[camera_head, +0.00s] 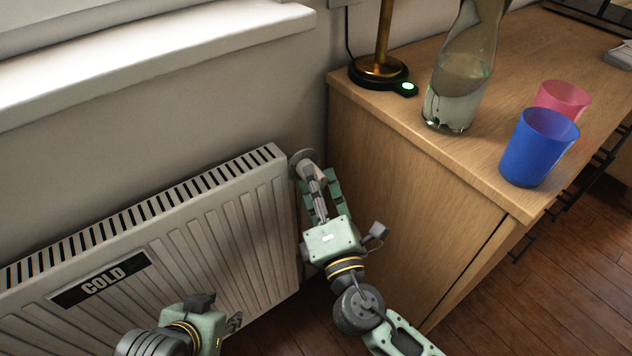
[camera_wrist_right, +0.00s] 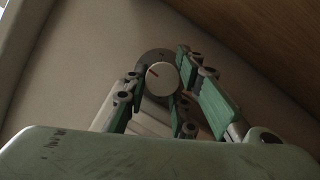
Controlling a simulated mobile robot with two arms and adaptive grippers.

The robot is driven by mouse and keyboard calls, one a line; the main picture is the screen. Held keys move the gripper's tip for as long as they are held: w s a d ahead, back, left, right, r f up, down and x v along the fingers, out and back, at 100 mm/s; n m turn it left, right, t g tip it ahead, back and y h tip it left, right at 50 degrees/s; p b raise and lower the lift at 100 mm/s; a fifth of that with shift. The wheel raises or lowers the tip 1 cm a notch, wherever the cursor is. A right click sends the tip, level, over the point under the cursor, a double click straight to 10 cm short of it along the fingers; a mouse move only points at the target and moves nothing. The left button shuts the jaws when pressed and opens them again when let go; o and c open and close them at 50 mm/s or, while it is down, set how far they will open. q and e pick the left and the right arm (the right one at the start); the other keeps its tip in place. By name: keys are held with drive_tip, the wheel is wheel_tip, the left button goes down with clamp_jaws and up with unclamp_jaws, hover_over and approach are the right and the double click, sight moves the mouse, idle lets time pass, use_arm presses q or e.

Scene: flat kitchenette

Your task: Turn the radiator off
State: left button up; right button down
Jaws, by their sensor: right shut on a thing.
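My right gripper (camera_head: 314,186) is shut on the knob, a finger on either side.
A wooden cabinet (camera_head: 400,185) stands close to the right of my right gripper. On its top are a lamp (camera_head: 379,70), a glass bottle (camera_head: 460,85), a blue cup (camera_head: 538,150) and a pink cup (camera_head: 563,98). A white window sill (camera_head: 150,45) juts out above the radiator.

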drive_tip(key=shift+w+r, duration=0.1)
drive_tip(key=shift+r, duration=0.35)
idle(0.3)
drive_tip(key=c, duration=1.7)
unclamp_jaws()
drive_tip(key=shift+o, duration=0.7)
drive_tip(key=shift+f, duration=0.2)
drive_tip(key=shift+f, duration=0.1)
drive_tip(key=v, duration=1.2)
